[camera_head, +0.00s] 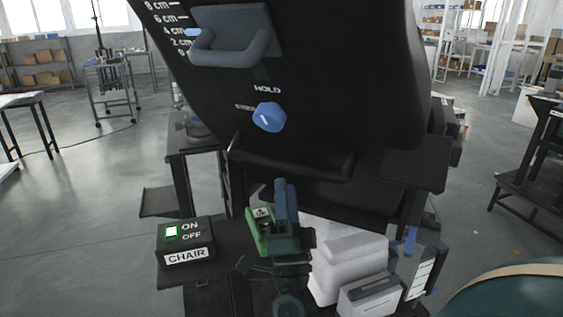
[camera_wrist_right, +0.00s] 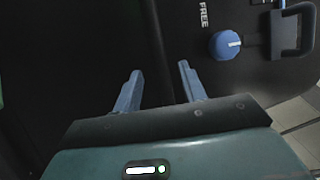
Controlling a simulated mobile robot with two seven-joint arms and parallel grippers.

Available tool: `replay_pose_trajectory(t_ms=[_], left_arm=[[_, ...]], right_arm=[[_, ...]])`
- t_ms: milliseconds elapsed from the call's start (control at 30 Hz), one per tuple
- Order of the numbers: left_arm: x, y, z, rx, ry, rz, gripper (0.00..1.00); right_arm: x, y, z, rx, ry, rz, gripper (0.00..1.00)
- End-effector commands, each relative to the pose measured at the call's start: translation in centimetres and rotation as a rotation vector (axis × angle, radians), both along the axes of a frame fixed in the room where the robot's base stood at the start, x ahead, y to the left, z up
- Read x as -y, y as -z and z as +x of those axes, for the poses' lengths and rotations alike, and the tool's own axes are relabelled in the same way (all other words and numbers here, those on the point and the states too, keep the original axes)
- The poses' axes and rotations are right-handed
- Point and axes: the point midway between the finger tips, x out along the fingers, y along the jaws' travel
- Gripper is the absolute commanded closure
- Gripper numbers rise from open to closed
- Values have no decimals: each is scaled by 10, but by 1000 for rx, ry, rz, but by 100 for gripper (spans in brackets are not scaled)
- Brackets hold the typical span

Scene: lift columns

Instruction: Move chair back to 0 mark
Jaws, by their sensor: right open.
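The black chair back (camera_head: 330,75) fills the upper middle of the head view. Its scale shows 0 to 8 cm, with a light-blue marker (camera_head: 194,32) beside about 4 cm. A grey handle (camera_head: 235,48) sits right of the scale; it also shows in the wrist view (camera_wrist_right: 292,48). Below it is a blue knob (camera_head: 269,117), labelled HOLD above and FREE at left; its white line runs roughly towards HOLD. The knob is upper right in the wrist view (camera_wrist_right: 228,45). My right gripper (camera_head: 286,187) is below the knob, blue fingers apart and empty (camera_wrist_right: 160,85). My left gripper is not in view.
A black CHAIR switch box (camera_head: 186,243) shows a lit green light beside ON. A green device (camera_head: 260,228) is next to my right gripper. White boxes (camera_head: 345,255) stand to its right. Side ledges flank the chair; open floor lies at left.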

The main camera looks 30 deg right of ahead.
Motion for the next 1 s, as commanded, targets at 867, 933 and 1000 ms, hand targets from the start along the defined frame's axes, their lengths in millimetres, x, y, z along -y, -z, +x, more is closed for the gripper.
replay_pose_trajectory(t_ms=[867,933,1000], left_arm=[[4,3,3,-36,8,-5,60],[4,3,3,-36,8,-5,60],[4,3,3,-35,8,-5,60]], right_arm=[[20,-41,40,-2,0,-1,69],[20,-41,40,-2,0,-1,75],[20,-41,40,-2,0,-1,81]])
